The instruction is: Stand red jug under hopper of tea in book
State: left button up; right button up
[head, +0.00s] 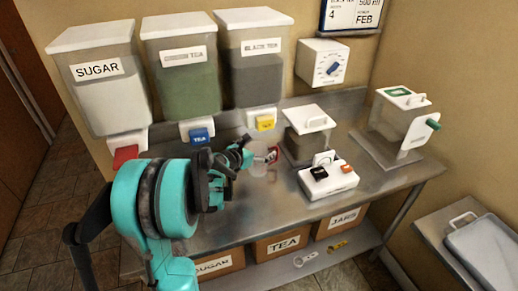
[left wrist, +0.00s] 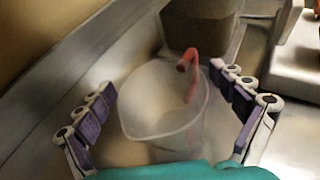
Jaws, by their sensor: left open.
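The clear jug with a red handle stands on the steel counter below and in front of the black tea hopper; it shows in the head view (head: 262,168) and the left wrist view (left wrist: 165,112). My left gripper (head: 243,157) is open, its fingers on either side of the jug in the wrist view; contact is unclear. The green tea hopper (head: 187,88) has a blue lever (head: 199,136); the black tea hopper (head: 257,78) has a yellow lever (head: 265,123). The wall board (head: 350,14) reads "4", "500 ml" and "FEB", partly cut off. My right gripper is not in view.
The sugar hopper (head: 108,98) with a red lever (head: 125,155) hangs at left. A lidded container (head: 308,137), a white switch box (head: 328,180) and a clear dispenser (head: 398,122) stand right of the jug. Labelled boxes sit on the shelf below.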

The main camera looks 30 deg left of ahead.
pick_arm(q)
jog(key=shift+r, duration=0.2)
jog(key=d+p+v, duration=0.1)
jog(key=p+v, duration=0.3)
jog(key=v, duration=0.8)
jog(key=s+d+m+g+h, duration=0.1)
jog(key=s+d+m+g, duration=0.4)
jog(key=d+m, duration=1.05)
jog(key=s+d+f+m+g+y, duration=0.1)
jog(key=s+d+m, duration=0.1)
jog(key=s+m, duration=0.4)
jog(key=s+d+f+m+y, duration=0.1)
jog(key=s+d+m, duration=0.2)
jog(key=s+m, duration=0.4)
jog(key=m, duration=0.6)
jog(key=shift+d+g, duration=0.25)
jog(key=shift+g, duration=0.15)
